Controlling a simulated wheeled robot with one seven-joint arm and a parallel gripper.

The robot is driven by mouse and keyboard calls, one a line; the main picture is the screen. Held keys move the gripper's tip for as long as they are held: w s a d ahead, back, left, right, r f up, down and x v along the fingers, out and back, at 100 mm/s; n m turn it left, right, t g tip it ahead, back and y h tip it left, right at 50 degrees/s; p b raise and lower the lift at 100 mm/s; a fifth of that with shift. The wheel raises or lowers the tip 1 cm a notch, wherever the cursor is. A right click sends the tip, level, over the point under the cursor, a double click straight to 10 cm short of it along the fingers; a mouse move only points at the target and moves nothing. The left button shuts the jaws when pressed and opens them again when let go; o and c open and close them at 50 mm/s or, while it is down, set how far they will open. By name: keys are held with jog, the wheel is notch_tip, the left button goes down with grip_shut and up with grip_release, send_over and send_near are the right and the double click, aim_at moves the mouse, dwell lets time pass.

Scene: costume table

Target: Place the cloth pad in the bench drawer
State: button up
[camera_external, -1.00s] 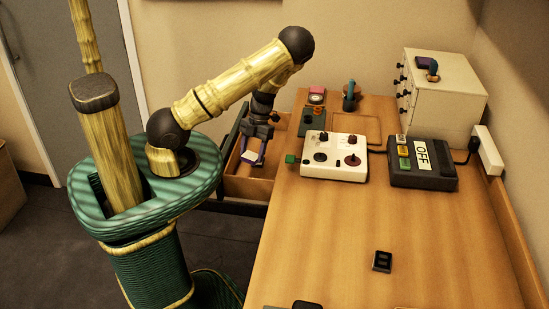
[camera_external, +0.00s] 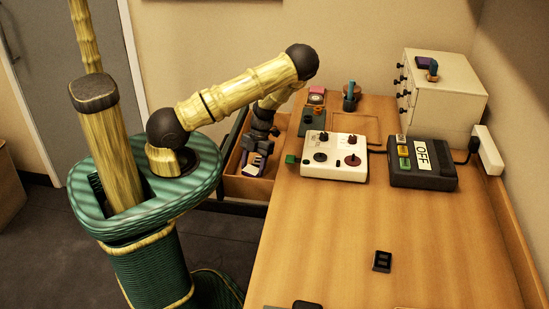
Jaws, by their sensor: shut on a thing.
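The bench drawer (camera_external: 244,188) is pulled out from the left side of the wooden bench, with its wooden inside showing. My gripper (camera_external: 254,161) points down into the drawer opening. It is shut on a small pale piece, which appears to be the cloth pad (camera_external: 251,169). The pad is inside the drawer's outline, close above or at its floor; I cannot tell whether it touches. The dark gripper body and the fingers hide part of it.
A white control box (camera_external: 334,170) with knobs stands on the bench beside the drawer. A black box marked OFF (camera_external: 424,178) and a white drawer cabinet (camera_external: 446,100) are farther right.

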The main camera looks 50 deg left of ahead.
aim_at(253, 173)
jog(key=shift+f, duration=1.85)
jog(key=shift+f, duration=0.15)
jog(key=o, duration=1)
jog(key=shift+o, duration=0.2)
jog(key=v, duration=1.2)
